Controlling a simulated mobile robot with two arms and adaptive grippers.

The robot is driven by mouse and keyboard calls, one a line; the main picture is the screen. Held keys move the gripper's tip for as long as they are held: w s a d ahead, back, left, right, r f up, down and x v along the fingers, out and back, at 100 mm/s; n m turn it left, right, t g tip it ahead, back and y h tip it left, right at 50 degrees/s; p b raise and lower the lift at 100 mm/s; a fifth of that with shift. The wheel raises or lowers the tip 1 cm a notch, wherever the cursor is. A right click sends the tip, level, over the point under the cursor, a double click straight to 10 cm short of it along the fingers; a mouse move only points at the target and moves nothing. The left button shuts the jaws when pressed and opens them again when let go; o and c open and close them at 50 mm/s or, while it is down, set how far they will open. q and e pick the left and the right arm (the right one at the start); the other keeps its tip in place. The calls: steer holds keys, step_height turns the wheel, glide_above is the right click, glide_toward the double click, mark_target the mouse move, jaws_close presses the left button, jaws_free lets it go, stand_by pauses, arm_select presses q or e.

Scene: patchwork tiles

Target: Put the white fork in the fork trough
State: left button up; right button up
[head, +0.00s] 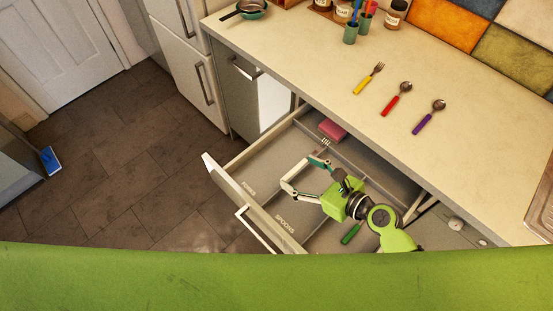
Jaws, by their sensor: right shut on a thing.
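My right gripper (315,162) reaches into the drawer from the right, near the divider between the compartments. How high the fork is above the drawer floor is hard to tell. My left gripper is not in view.
A green-handled utensil (351,233) lies in the spoons side. On the counter (300,50) lie a yellow fork (369,78), a red spoon (396,99) and a purple spoon (429,117). Cups and jars stand behind.

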steer(key=a+f, duration=0.1)
steer(key=f, duration=0.1)
steer(key=b, duration=1.1)
glide_above(274, 167)
steer(key=s, duration=0.1)
steer(key=f, duration=0.7)
steer(key=shift+d+f, duration=0.25)
steer(key=shift+f, duration=0.15)
steer(key=shift+w+a+f+b, duration=0.2)
steer(key=shift+w+b, duration=0.05)
steer(key=shift+b, duration=0.2)
steer(key=f+b, duration=0.2)
steer(key=b, duration=0.1)
steer(key=f+b, duration=0.2)
steer(key=shift+w+a, duration=0.15)
steer(key=shift+w, duration=0.2)
steer(key=shift+r, duration=0.1)
steer(key=o, duration=1)
